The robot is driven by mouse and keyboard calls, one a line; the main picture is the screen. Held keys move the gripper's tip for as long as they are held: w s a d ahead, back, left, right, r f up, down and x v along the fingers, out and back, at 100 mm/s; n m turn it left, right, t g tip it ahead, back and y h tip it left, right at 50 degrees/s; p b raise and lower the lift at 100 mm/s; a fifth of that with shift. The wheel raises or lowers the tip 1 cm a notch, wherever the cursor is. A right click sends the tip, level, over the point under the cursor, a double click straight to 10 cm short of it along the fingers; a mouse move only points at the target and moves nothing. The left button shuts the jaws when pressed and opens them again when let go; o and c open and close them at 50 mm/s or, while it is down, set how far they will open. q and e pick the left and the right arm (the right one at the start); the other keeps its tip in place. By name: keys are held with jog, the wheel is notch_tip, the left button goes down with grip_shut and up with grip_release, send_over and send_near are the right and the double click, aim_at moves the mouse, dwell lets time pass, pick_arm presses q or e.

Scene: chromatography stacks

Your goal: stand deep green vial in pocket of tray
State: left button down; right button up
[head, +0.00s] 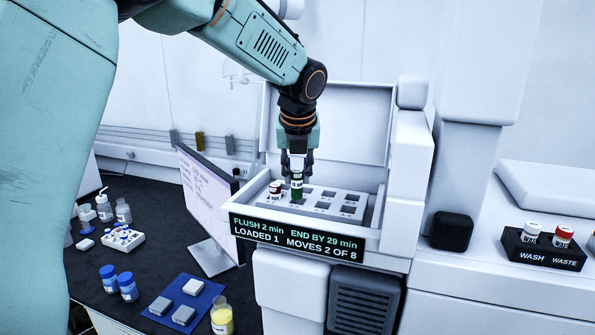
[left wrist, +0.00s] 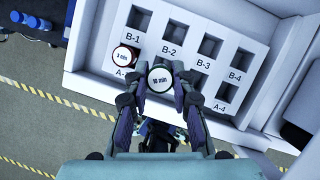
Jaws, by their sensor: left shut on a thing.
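The deep green vial (head: 297,188) is upright in my left gripper (head: 297,165), whose fingers are closed around its upper part. In the left wrist view its white cap (left wrist: 161,79) reads "10 min", between my fingertips (left wrist: 163,92). The white tray (head: 318,211) has two rows of square pockets. The vial is over the front row, just right of pocket A-1; its own pocket's label is hidden. Its base is at or in the tray; I cannot tell how deep. My right gripper is not in view.
A dark-red-capped "3 min" vial (left wrist: 123,58) stands in A-1, close beside the held vial; the B pockets look empty. A raised lid (head: 335,125) stands behind the tray. A monitor (head: 207,195) is to the left. A black wash/waste rack (head: 541,254) is at right.

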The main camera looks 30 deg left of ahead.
pick_arm(q)
jog(key=shift+w+f, duration=0.2)
jog(key=shift+f, duration=0.45)
jog(key=shift+s+d+f+b, duration=0.1)
jog(key=shift+s+f+b, duration=0.1)
jog(key=shift+f+b, duration=0.1)
jog(key=shift+w+f, duration=0.1)
jog(key=shift+f, duration=0.3)
jog(key=shift+r, duration=0.1)
jog(key=shift+f, duration=0.45)
jog(key=shift+w+f, duration=0.1)
jog(key=shift+f, duration=0.1)
jog(key=c, duration=1.1)
grip_release()
